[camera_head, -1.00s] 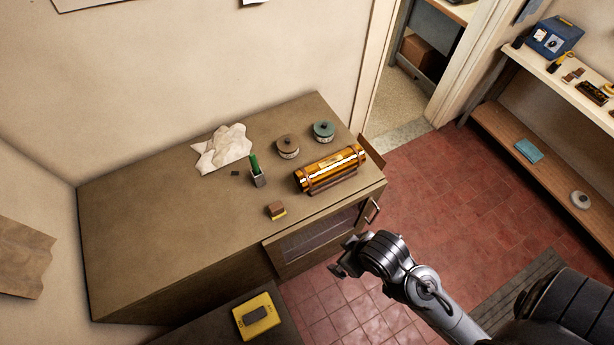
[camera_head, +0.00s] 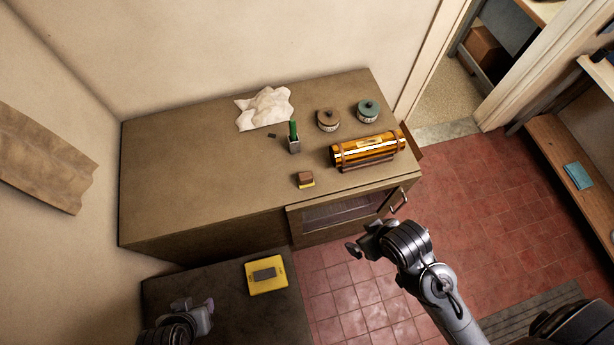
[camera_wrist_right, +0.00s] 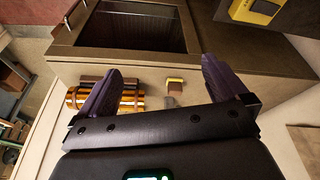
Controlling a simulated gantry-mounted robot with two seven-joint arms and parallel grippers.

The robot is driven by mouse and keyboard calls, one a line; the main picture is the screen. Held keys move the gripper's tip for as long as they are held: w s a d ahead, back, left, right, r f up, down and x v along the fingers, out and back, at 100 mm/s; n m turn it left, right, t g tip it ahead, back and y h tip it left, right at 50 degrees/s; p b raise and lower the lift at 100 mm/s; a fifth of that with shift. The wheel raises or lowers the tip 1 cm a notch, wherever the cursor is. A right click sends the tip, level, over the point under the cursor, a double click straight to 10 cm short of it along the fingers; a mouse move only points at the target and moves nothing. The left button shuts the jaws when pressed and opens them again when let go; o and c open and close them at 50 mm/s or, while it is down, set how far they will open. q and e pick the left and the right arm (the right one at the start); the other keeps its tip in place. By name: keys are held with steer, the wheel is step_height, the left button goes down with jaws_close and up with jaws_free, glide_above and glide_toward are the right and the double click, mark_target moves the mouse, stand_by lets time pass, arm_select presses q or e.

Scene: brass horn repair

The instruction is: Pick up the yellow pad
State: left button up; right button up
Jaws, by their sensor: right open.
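A flat yellow pad (camera_head: 283,285) with a dark grey block on top lies on the low dark table in the head view. It also shows at the top right of the right wrist view (camera_wrist_right: 240,10). A small brown block with a yellow base (camera_head: 307,185) sits near the workbench's front edge. My right gripper (camera_head: 358,250) is open and empty, in front of the bench and right of the yellow pad. Its spread fingers show in the right wrist view (camera_wrist_right: 161,66). My left gripper (camera_head: 193,306) is over the low table, left of the pad; its jaw opening is unclear.
The workbench (camera_head: 190,180) holds a brass cylinder (camera_head: 375,147) on a cradle, two lidded jars, a cup with a green-handled item, and a crumpled cloth (camera_head: 265,107). An open drawer (camera_head: 340,215) juts from its front.

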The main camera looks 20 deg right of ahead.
steer(key=shift+c, duration=0.5)
steer(key=c, duration=0.6)
steer(key=shift+w, duration=0.1)
